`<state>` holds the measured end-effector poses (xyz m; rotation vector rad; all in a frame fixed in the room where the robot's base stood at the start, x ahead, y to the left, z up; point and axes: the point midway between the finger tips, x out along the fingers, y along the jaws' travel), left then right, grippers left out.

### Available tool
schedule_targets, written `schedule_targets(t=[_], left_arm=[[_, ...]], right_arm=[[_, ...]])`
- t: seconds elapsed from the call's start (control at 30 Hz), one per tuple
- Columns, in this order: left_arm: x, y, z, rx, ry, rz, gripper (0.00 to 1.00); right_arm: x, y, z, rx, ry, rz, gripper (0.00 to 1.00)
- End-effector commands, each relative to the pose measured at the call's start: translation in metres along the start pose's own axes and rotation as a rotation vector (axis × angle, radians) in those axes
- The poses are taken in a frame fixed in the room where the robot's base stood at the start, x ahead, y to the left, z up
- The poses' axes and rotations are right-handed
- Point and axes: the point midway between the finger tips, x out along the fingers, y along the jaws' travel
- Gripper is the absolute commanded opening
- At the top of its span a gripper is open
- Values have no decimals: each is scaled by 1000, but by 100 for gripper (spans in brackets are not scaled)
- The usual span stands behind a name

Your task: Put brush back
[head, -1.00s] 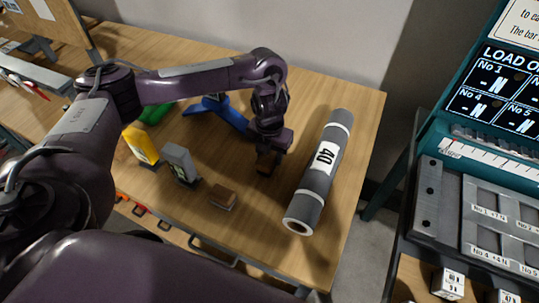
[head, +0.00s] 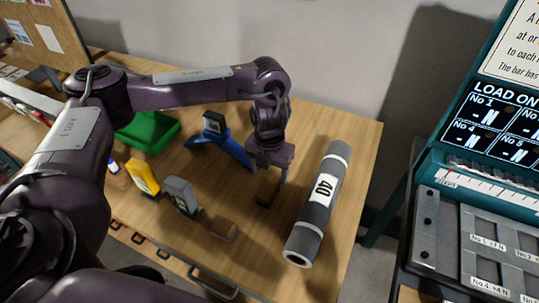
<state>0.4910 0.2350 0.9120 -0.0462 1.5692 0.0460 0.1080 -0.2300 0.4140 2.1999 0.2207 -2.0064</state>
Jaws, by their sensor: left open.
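My left gripper (head: 270,172) hangs from its dark purple arm over the wooden table, pointing down and open. A small brown block (head: 268,191) lies on the table just below it and seems clear of the jaws. A second brown block (head: 223,228), with a darker lower edge, lies nearer the front edge. Either could be the brush; bristles are too small to make out. My right gripper is out of view.
A grey roll marked 40 (head: 318,205) lies right of the gripper. A blue stand (head: 228,146), green tray (head: 148,132), yellow block (head: 143,177) and grey block (head: 182,193) stand to the left. A teal load panel (head: 470,170) stands beyond the table's right side.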

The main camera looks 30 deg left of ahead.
Motion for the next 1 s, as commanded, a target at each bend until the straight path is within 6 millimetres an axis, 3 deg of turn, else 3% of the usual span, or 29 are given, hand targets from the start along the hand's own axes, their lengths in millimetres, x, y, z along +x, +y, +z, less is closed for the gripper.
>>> schedule_targets(t=[0.1, 0.3, 1.0], left_arm=[[-26, 0, 1, 1, -4, 1, 63], [-48, 0, 0, 0, -1, 1, 63], [-58, 0, 0, 0, 1, 0, 63]], right_arm=[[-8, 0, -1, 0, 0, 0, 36], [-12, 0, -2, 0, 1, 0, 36], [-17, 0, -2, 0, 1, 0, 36]])
